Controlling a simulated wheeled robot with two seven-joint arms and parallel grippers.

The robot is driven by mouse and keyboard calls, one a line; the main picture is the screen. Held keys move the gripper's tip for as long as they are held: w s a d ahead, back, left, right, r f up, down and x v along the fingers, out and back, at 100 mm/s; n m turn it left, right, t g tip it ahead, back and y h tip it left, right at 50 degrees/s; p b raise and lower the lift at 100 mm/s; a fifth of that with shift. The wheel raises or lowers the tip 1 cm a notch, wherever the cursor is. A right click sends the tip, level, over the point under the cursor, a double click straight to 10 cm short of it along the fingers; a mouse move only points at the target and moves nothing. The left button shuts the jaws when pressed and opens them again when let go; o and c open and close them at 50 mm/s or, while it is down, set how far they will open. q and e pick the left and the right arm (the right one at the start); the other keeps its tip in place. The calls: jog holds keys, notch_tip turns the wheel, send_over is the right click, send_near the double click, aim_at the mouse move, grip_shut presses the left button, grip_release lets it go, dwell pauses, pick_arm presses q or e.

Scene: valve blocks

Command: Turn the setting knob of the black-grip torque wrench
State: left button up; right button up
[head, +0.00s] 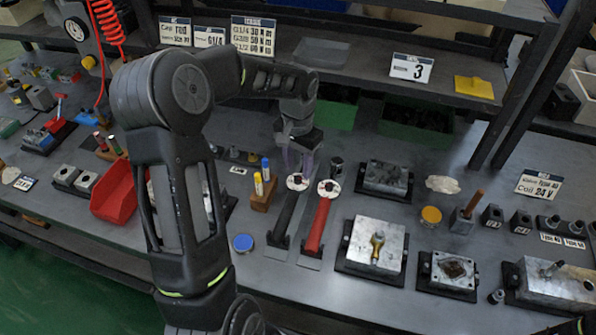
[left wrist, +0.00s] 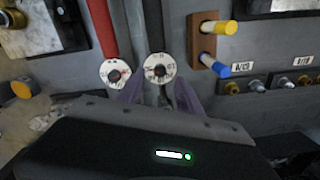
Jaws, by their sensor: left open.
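The black-grip torque wrench (head: 286,217) lies on the grey bench with its white dial and dark setting knob (head: 297,182) at the far end. The dial and knob also show in the left wrist view (left wrist: 160,67). My left gripper (head: 299,160) points down just above and beyond this dial. In the left wrist view its two purple-grey fingers (left wrist: 159,92) are open, one to each side of the dial's lower edge, with nothing between them gripped. I cannot tell whether they touch the dial. My right gripper is in neither view.
A red-grip torque wrench (head: 317,226) lies close beside, right of the black one. A wooden block with yellow and blue markers (head: 262,190) stands to the left. A metal valve block (head: 375,247) is to the right. A blue round lid (head: 243,243) lies in front.

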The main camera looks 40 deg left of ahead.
aim_at(298, 178)
pick_arm(q)
jog(key=shift+f, duration=1.85)
grip_shut()
